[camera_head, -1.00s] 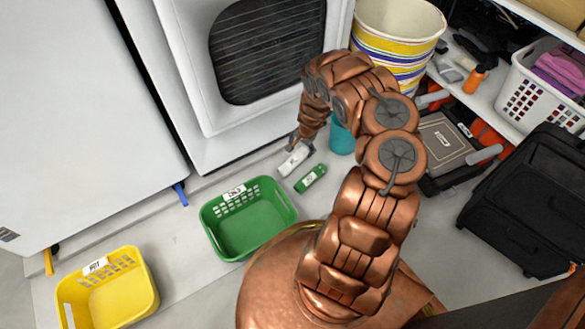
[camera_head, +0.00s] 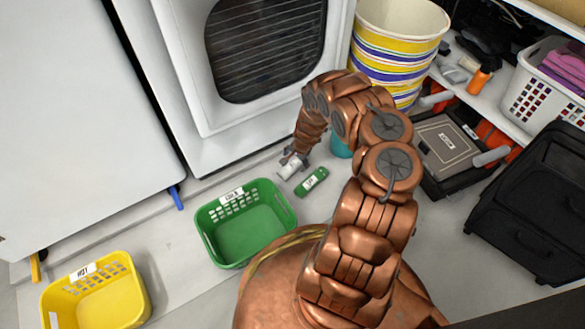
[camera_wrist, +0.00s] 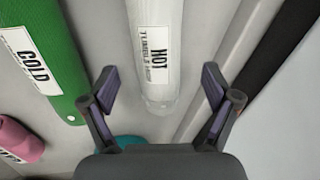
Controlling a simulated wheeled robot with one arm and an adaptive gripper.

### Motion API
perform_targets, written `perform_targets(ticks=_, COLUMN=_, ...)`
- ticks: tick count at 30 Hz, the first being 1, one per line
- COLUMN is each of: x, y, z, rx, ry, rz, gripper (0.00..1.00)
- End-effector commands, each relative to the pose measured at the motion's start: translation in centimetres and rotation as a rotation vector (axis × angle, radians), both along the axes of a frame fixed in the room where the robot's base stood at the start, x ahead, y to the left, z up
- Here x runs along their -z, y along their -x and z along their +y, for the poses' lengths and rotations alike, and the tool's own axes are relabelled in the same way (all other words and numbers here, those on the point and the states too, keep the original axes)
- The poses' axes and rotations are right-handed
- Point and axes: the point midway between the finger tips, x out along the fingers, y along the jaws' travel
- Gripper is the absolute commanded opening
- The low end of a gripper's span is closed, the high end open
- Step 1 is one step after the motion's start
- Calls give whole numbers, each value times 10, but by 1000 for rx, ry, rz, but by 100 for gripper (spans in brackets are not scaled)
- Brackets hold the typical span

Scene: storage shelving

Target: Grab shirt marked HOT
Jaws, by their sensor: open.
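The white rolled shirt with the label HOT (camera_wrist: 157,50) lies on the floor in the wrist view, ahead of and between my two fingers. My gripper (camera_wrist: 160,100) is open, one finger to each side of the roll's near end, with nothing held. In the head view the white roll (camera_head: 290,169) is partly hidden by my gripper (camera_head: 294,157), which is just above it. A green rolled shirt labelled COLD (camera_wrist: 42,62) lies to the left in the wrist view; in the head view it is right of the white roll (camera_head: 311,181).
A green basket (camera_head: 285,219) and a yellow basket (camera_head: 141,306) stand on the floor. A pink roll (camera_wrist: 18,140) and a teal object (camera_wrist: 128,140) show in the wrist view. A white front-loading machine (camera_head: 195,100) stands behind. A black case (camera_head: 535,200) is at right.

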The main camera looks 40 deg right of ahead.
Motion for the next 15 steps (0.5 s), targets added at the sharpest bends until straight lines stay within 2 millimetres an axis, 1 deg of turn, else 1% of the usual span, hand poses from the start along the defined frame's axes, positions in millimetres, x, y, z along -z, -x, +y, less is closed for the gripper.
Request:
perform_targets(ticks=1, x=11, y=-2, z=1, rx=-1, ry=0, rz=0, gripper=88)
perform_targets(ticks=6, x=27, y=-6, z=3, rx=-1, ry=-1, rz=0, gripper=88)
perform_targets(ticks=9, x=30, y=-8, z=2, rx=-1, ry=0, rz=-1, gripper=88)
perform_targets(ticks=15, x=29, y=-8, z=2, rx=-1, ry=0, rz=-1, gripper=88)
